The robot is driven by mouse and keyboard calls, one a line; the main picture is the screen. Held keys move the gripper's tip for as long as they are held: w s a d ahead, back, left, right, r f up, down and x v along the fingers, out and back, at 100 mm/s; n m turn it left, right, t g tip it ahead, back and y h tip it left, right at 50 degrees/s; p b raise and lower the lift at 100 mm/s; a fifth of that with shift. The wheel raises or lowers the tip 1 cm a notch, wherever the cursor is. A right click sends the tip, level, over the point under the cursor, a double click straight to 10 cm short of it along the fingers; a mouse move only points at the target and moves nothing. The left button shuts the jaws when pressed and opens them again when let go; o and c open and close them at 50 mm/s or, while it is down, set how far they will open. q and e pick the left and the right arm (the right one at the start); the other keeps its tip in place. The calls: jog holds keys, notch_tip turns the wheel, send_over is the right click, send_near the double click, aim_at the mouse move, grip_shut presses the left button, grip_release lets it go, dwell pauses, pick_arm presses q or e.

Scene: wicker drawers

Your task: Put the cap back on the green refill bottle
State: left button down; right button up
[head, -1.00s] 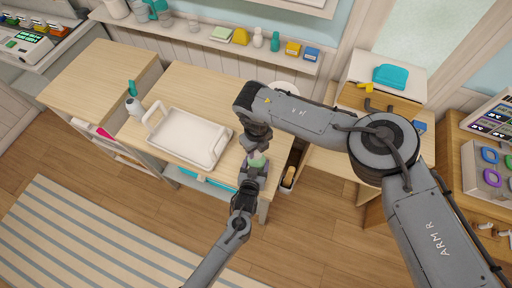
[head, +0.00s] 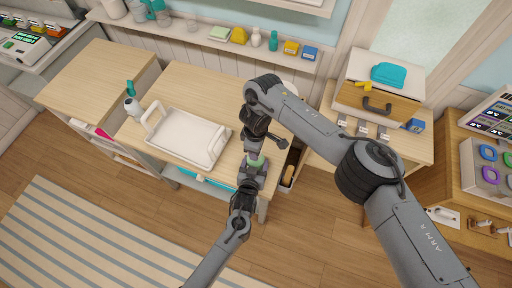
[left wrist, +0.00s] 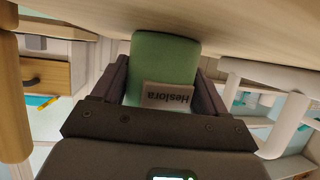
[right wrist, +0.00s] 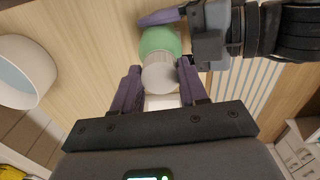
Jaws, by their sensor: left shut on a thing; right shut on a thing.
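The green refill bottle (head: 256,160) is held at the table's right front edge. My left gripper (head: 250,170) is shut around its body, and the left wrist view shows the green body with a white label (left wrist: 167,96) between the fingers (left wrist: 163,85). In the right wrist view the bottle (right wrist: 160,40) has the pale cap (right wrist: 160,76) against its end, in line with it. My right gripper (right wrist: 158,82) is shut on the cap. I cannot tell whether the cap is fully seated. In the head view the cap is hard to make out between the grippers.
A white tray (head: 178,148) with raised handles stands on the table left of the grippers. A white round container (right wrist: 22,72) is close by in the right wrist view. The table's back middle is clear.

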jog(key=m, duration=0.4)
jog(key=shift+m, duration=0.3)
jog(key=o, duration=1.1)
jog(key=shift+r, duration=0.1)
jog(key=shift+w+r, duration=0.1)
jog(key=shift+r, duration=0.45)
notch_tip(320, 180, up, 11)
jog(key=shift+f, duration=0.15)
pick_arm(q)
grip_release()
